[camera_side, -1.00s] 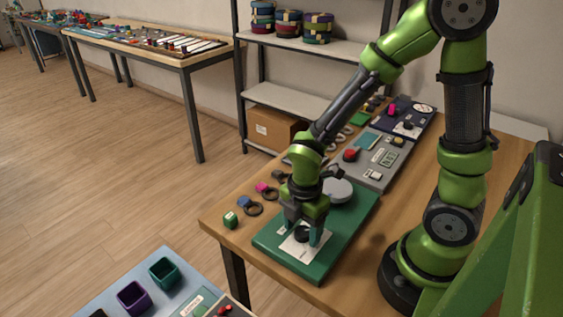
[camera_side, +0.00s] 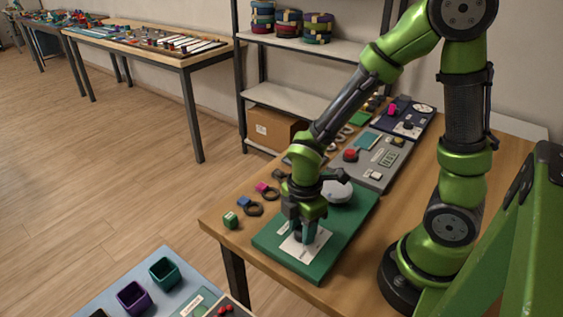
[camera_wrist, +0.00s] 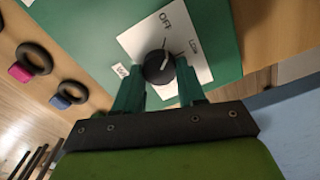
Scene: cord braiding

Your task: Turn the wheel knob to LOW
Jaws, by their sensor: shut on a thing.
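The black wheel knob (camera_wrist: 158,67) sits on a white dial plate (camera_wrist: 133,43) on the green board (camera_wrist: 95,30). The plate reads OFF near its top and LOW to the right, with another label at the left, partly hidden. A pale mark shows on the knob's upper right; its exact setting is hard to read. My gripper (camera_wrist: 160,82) is shut on the knob, one teal finger on each side. In the side view my gripper (camera_side: 304,238) points down at the white plate (camera_side: 312,248), and its fingers mostly hide the knob.
A pale round disc (camera_side: 338,192) stands on the same board behind my gripper. A grey panel with a red button (camera_side: 351,155) lies farther back.

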